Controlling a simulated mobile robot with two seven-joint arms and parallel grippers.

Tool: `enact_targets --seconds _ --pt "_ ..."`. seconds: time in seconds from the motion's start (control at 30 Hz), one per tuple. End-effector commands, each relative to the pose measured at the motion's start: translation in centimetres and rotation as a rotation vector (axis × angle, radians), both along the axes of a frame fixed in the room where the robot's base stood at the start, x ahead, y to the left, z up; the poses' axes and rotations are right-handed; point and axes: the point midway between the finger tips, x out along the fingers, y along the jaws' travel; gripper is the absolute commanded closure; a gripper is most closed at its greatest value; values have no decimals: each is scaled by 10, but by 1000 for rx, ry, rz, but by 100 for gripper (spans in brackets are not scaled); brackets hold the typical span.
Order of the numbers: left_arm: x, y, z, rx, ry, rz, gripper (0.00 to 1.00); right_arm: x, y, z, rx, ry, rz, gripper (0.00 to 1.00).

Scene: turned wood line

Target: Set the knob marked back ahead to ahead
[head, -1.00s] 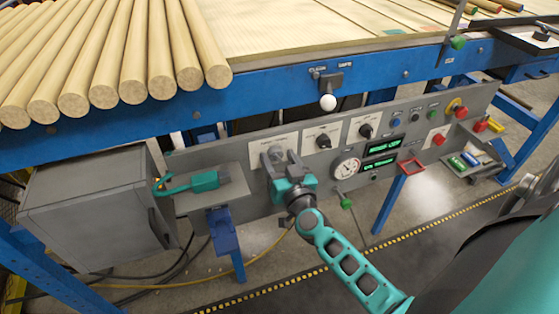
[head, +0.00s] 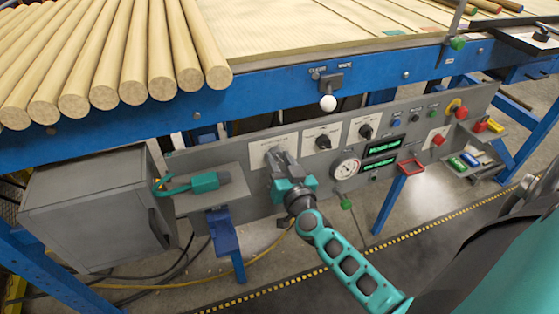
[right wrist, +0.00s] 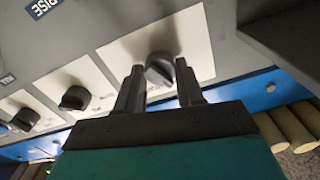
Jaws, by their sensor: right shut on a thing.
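My right gripper (head: 279,155) is at the leftmost knob plate (head: 258,153) on the grey control panel, its fingers hiding that knob in the head view. In the right wrist view a dark round knob (right wrist: 160,69) on a pale plate sits between the two fingertips of my right gripper (right wrist: 160,75), which is shut on it. The lettering on this plate is too small to read, so I cannot tell where the knob points. My left gripper is not in view.
Two similar black knobs, the middle one (head: 323,142) and the right one (head: 366,131), sit beside it. A round gauge (head: 346,169) and a green display (head: 380,147) are further right. A shelf with a teal tool (head: 205,182) is at left. The blue rail (head: 260,90) runs above.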

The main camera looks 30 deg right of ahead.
Motion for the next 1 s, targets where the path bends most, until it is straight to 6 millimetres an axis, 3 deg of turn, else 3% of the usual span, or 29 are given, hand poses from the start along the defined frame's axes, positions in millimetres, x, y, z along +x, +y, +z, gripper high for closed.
enact_targets --seconds 1.0 --pt "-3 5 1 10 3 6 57 0 0 -1 812 -194 0 93"
